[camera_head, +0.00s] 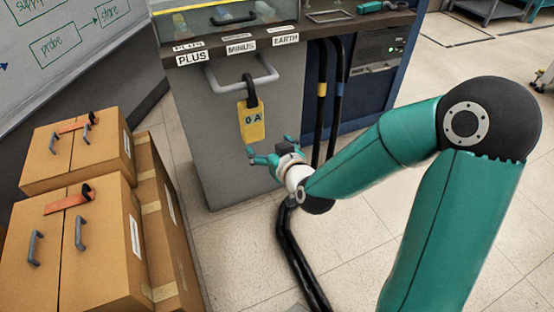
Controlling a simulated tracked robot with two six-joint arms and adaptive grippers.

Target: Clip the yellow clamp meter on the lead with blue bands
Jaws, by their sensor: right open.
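The yellow clamp meter (252,123) hangs upright by its dark jaw from a grey bar on the front of the grey cabinet. A black lead with a blue band (340,88) hangs to the right of the meter. My right gripper (266,152) is open and empty, just below and slightly right of the meter, apart from it in the picture. My right forearm hides part of the leads' lower run. My left gripper is not in view.
A black lead with a yellow band (321,90) hangs just left of the blue-banded one. The grey bar (268,70) juts from the cabinet (215,135). Cardboard boxes (80,255) stand at the left. Black cable (296,262) runs over the floor.

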